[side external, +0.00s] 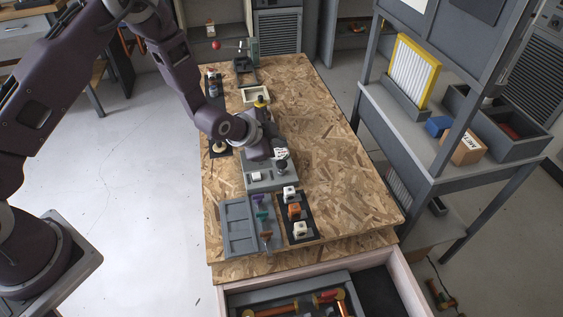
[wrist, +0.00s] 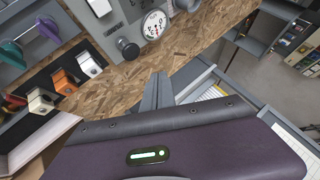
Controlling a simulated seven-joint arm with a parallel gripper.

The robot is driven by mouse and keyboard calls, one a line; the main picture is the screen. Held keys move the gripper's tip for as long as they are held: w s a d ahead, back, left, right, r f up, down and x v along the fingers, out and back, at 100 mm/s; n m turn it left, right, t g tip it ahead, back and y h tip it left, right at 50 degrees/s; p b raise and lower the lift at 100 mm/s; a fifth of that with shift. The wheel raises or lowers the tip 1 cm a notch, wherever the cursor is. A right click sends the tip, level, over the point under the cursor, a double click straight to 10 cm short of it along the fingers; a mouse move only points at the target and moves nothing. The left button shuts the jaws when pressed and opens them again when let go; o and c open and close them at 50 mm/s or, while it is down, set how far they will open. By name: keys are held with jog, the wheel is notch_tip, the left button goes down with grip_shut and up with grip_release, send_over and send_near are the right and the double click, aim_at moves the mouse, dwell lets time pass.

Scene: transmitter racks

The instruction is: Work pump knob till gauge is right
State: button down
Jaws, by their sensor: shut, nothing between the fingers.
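The gauge (wrist: 154,24) is a round white dial on a grey panel (wrist: 118,22); its marks are too small to read surely. It also shows in the side view (side external: 281,153). The pump knob (wrist: 127,48) is black and round and sits just left of the gauge in the wrist view. In the side view the knob (side external: 281,167) is at the panel's right side. My gripper (wrist: 158,78) is shut and empty, its fingers below and right of the knob, apart from it. In the side view my arm's end hangs over the back of the panel, and the fingertips are hard to make out.
A grey tray (side external: 236,229) with coloured handles and a black strip (side external: 307,229) with white and orange blocks lie in front of the panel. A white switch (wrist: 100,7) is on the panel. The wooden board (side external: 345,185) is clear to the right. An open drawer (side external: 388,290) is below.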

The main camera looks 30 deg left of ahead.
aim_at(283, 161)
jog(key=shift+f, duration=2.1)
dwell(0.3)
jog(key=shift+f, duration=0.4)
jog(key=shift+f, duration=1)
dwell(0.9)
jog(key=shift+r, duration=1.4)
jog(key=shift+r, duration=2.55)
